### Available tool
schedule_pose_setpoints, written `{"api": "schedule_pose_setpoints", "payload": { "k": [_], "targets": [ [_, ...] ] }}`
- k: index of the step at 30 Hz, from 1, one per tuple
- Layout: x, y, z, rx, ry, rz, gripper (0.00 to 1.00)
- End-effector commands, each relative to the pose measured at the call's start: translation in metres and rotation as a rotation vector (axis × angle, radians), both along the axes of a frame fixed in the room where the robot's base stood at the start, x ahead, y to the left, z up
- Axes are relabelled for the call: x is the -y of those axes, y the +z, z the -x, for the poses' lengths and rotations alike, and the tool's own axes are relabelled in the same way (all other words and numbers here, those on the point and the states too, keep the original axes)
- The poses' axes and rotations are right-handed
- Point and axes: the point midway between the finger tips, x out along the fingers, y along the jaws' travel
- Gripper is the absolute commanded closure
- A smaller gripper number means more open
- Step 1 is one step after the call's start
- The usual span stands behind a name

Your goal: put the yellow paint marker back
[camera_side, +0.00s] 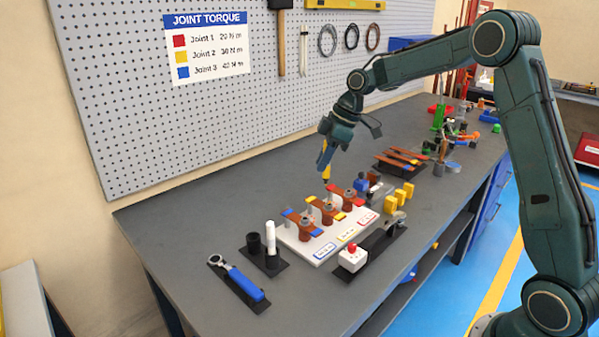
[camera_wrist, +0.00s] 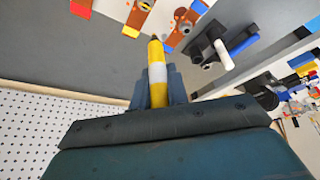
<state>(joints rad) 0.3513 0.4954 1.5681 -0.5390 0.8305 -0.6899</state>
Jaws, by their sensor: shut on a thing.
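The yellow paint marker (camera_side: 325,159) hangs from my gripper (camera_side: 329,143), its dark tip pointing down, above the bench behind the white board. In the wrist view the marker (camera_wrist: 157,54) shows a white band and a dark tip, with my gripper's fingers (camera_wrist: 158,88) shut on either side of it. A black marker stand (camera_side: 264,262) is at the front left of the bench, with an empty-looking black cup (camera_side: 254,243) and an upright white marker (camera_side: 270,238). The stand (camera_wrist: 206,42) also shows right of the marker in the wrist view.
A blue-handled wrench (camera_side: 240,280) lies front left. A white box with a red button (camera_side: 352,259) and yellow blocks (camera_side: 398,195) stand right. The bench's back left is clear.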

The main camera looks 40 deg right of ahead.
Motion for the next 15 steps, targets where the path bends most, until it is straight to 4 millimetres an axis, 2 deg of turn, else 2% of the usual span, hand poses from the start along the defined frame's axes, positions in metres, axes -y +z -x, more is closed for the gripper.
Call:
{"api": "schedule_pose_setpoints", "payload": {
  "k": [5,8,15],
  "targets": [
    [-0.021,0.009,-0.013,0.000,0.007,0.003,1.00],
    [-0.042,0.017,-0.023,0.000,0.010,0.004,1.00],
    [-0.107,0.044,-0.048,-0.001,0.011,0.006,1.00]
  ]
}}
